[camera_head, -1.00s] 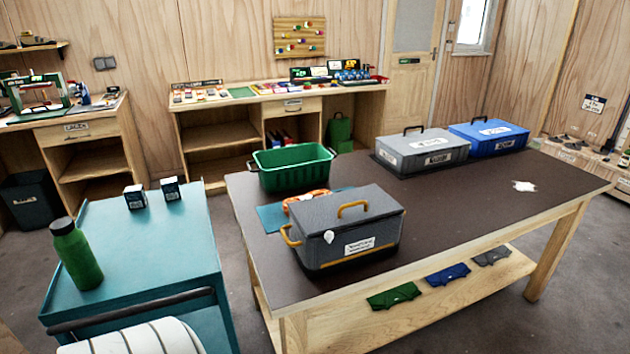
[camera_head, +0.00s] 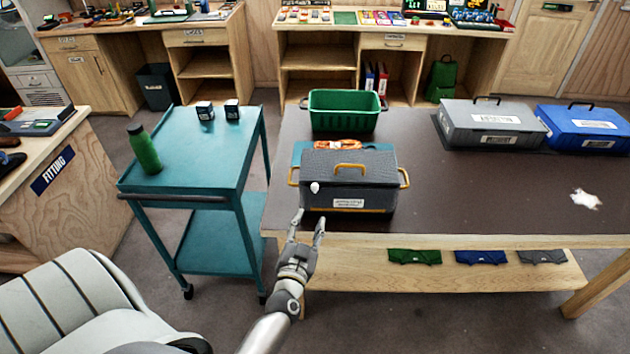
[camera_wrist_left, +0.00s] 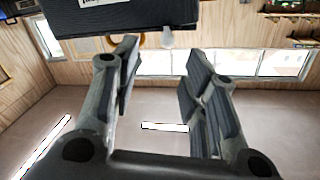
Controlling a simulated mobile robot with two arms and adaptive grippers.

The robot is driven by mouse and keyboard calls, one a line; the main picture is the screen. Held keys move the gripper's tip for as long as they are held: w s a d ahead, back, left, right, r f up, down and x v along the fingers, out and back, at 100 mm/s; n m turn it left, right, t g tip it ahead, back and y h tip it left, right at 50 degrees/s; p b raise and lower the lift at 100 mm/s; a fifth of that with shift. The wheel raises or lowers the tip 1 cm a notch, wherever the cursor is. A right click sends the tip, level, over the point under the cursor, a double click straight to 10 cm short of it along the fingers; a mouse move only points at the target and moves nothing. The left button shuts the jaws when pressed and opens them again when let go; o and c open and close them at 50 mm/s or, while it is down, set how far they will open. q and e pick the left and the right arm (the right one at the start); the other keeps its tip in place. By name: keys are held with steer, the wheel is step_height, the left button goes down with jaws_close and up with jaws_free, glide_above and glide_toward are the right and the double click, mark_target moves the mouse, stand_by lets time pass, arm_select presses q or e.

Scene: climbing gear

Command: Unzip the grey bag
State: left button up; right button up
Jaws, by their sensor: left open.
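The grey bag (camera_head: 372,190) stands upright near the front edge of the dark table, with yellow handles at its top and sides and a pale label. Its top looks closed. A small white tab (camera_head: 315,187) hangs at the upper left of its front. My left gripper (camera_head: 309,218) is open and empty, just in front of and below the bag's left front, apart from it. In the left wrist view the bag (camera_wrist_left: 160,14) shows at the top, with the white tab (camera_wrist_left: 167,38) beyond and between the open fingers. My right gripper is not in view.
A green basket (camera_head: 344,120) and an orange rope coil (camera_head: 340,145) lie behind the bag. Grey (camera_head: 492,142) and blue (camera_head: 592,146) cases stand at the right. A teal cart (camera_head: 180,178) with a green bottle (camera_head: 144,150) stands at the left. The table's front right is mostly clear.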

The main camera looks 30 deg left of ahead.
mark_target(314, 190)
arm_select(q)
steer(key=b+x, duration=0.1)
steer(key=x, duration=0.2)
steer(key=b+x, duration=0.1)
steer(key=x, duration=0.2)
steer(key=r+b+x, duration=0.1)
steer(key=x, duration=0.2)
steer(key=shift+w+a, duration=0.15)
steer(key=shift+a, duration=0.4)
steer(key=shift+w+a, duration=0.3)
steer(key=shift+w, duration=0.3)
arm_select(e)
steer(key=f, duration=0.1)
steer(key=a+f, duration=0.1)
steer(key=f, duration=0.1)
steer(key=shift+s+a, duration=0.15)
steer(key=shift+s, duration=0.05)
arm_select(q)
steer(key=c, duration=0.7)
jaws_close()
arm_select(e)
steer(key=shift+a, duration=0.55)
